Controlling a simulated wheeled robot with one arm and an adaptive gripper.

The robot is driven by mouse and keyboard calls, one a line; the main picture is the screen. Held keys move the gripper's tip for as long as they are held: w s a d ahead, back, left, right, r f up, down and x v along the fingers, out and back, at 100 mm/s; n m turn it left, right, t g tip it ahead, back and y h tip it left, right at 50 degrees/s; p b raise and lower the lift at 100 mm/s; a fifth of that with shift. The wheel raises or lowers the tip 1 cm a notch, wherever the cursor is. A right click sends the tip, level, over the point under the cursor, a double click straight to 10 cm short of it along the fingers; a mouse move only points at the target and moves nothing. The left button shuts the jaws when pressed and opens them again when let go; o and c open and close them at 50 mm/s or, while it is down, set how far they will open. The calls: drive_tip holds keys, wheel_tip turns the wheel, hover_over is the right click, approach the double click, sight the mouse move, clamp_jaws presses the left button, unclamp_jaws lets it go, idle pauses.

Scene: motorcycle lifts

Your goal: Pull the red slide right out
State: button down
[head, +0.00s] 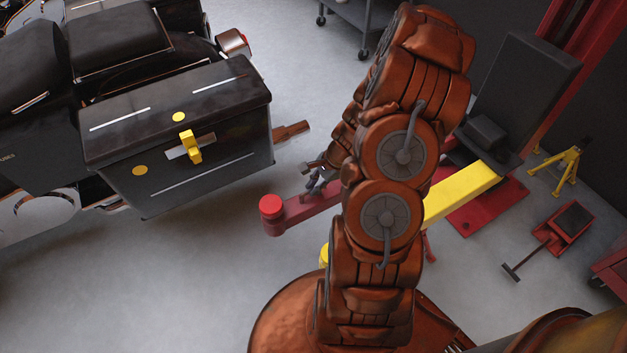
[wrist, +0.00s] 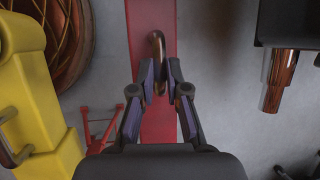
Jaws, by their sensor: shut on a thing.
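The red slide (head: 305,205) is a bar that sticks out from the yellow lift arm (head: 460,195), with a round red pad (head: 271,207) on its free end. In the wrist view the slide (wrist: 151,20) runs straight up and down the picture, and a copper-coloured loop handle (wrist: 157,45) stands on it. My gripper (wrist: 160,85) is shut on this handle, with one finger on each side. In the head view my gripper (head: 313,178) is just above the slide. My arm hides where the slide meets the yellow arm.
A motorcycle with a black case (head: 180,140) stands at the left, its exhaust pipe (head: 290,131) close to the slide. Another yellow arm (wrist: 35,100) is at the left in the wrist view. A yellow stand (head: 557,170) and red jack (head: 565,225) are at the right. Floor at lower left is clear.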

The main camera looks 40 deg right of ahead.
drive_tip(key=shift+a, duration=0.35)
drive_tip(key=c, duration=1.2)
unclamp_jaws()
drive_tip(key=shift+d, duration=0.1)
drive_tip(key=shift+d+r, duration=0.15)
drive_tip(key=shift+r, duration=0.1)
drive_tip(key=v, duration=1.1)
drive_tip(key=shift+s+d+r, duration=0.1)
drive_tip(key=shift+s+r, duration=0.1)
